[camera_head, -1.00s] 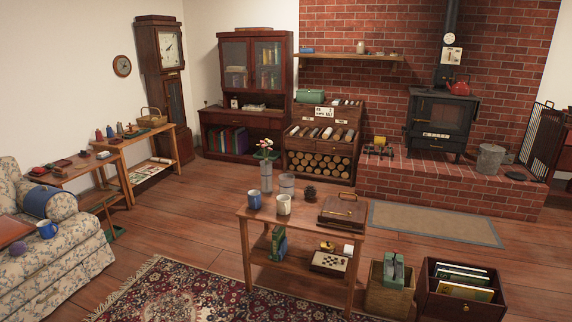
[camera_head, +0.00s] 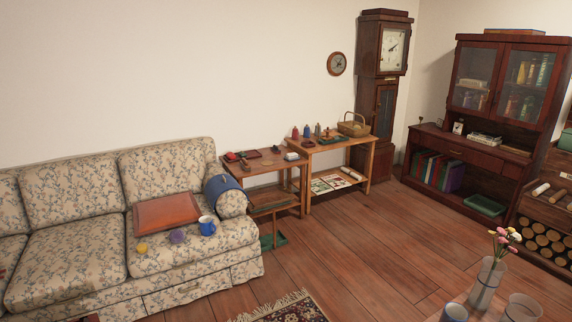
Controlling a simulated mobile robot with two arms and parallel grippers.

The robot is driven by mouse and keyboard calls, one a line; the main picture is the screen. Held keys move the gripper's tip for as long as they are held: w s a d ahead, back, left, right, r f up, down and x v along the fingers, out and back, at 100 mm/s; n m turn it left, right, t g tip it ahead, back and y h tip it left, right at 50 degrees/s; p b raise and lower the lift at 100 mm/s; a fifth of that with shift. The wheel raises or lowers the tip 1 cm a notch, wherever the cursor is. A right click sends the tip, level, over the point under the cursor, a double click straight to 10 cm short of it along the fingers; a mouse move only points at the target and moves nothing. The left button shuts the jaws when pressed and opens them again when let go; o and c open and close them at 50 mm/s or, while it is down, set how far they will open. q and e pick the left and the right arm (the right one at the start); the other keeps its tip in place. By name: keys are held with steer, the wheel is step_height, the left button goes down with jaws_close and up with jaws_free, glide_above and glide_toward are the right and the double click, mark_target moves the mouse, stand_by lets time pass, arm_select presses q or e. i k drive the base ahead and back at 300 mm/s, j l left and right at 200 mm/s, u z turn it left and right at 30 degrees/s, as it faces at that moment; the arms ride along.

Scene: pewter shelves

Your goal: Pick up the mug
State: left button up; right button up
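Neither of my grippers shows in the head view.
A blue cloth or bag (camera_head: 222,187) lies over the sofa's right arm. Side tables (camera_head: 290,163) with small items stand along the wall. A vase of flowers (camera_head: 487,280) and a clear glass (camera_head: 523,308) stand on the near table. The wooden floor (camera_head: 365,235) between is open.

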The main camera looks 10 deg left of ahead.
mark_target(206, 226)
steer(key=i+j+u, duration=0.15)
steer(key=i, duration=0.5)
steer(key=i+j+u, duration=0.15)
steer(key=i, duration=0.45)
steer(key=i+j+u, duration=0.15)
steer(key=i, duration=0.5)
